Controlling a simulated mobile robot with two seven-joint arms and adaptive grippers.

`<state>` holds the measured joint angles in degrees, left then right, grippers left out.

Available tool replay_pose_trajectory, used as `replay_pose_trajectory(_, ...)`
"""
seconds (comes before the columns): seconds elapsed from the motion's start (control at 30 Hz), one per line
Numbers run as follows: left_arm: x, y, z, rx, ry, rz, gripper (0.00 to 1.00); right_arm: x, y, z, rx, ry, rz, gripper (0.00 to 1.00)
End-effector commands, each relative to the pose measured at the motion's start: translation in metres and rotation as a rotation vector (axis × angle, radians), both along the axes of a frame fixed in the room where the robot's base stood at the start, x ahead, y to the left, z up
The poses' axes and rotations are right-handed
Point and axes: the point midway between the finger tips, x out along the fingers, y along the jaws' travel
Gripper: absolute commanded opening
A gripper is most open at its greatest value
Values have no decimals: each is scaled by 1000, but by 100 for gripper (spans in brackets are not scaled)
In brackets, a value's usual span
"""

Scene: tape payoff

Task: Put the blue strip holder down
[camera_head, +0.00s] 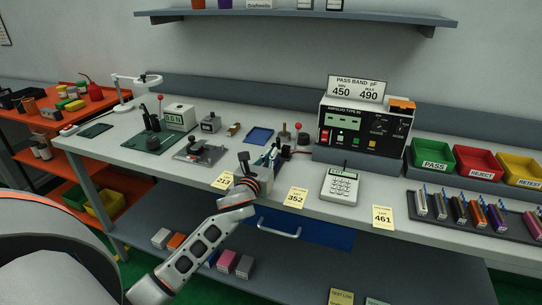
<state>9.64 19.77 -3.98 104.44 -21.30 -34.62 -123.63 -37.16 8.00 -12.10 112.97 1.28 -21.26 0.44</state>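My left gripper (262,160) reaches over the front part of the grey bench, with dark fingers near its middle. A small dark blue piece (284,152), perhaps the blue strip holder, shows right at the fingers. It is small and partly hidden by the gripper, so I cannot tell whether it is held or stands on the bench. My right gripper is not in view.
A blue tray (260,136) lies behind the gripper. The test instrument (362,128) and calculator (341,185) stand to the right. Yellow cards (297,197) hang at the front edge. A fixture (199,152) is to the left. Green, red and yellow bins (433,157) are far right.

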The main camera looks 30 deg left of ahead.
Motion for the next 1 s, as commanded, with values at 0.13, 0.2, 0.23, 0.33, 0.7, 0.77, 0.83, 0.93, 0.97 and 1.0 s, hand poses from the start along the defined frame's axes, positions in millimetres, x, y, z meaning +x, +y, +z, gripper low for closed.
replay_pose_trajectory(0.13,0,0,-2,1,0,0,0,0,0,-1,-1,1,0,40)
replay_pose_trajectory(0.2,0,0,-3,1,1,-1,7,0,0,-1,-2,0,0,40)
replay_pose_trajectory(0.23,0,0,-3,0,0,-1,15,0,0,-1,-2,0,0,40)
replay_pose_trajectory(0.33,0,0,-3,0,0,-1,21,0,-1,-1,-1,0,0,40)
replay_pose_trajectory(0.7,-4,-1,0,0,1,-1,21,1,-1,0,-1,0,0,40)
replay_pose_trajectory(0.77,-10,-3,0,1,1,-2,21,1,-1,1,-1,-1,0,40)
replay_pose_trajectory(0.83,-21,-6,0,0,2,-2,21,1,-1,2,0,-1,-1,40)
replay_pose_trajectory(0.93,-40,-11,0,0,2,-2,21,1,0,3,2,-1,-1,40)
replay_pose_trajectory(0.97,-47,-12,-1,0,2,-2,21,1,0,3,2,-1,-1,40)
replay_pose_trajectory(1.0,-55,-14,0,0,2,-2,21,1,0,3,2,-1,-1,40)
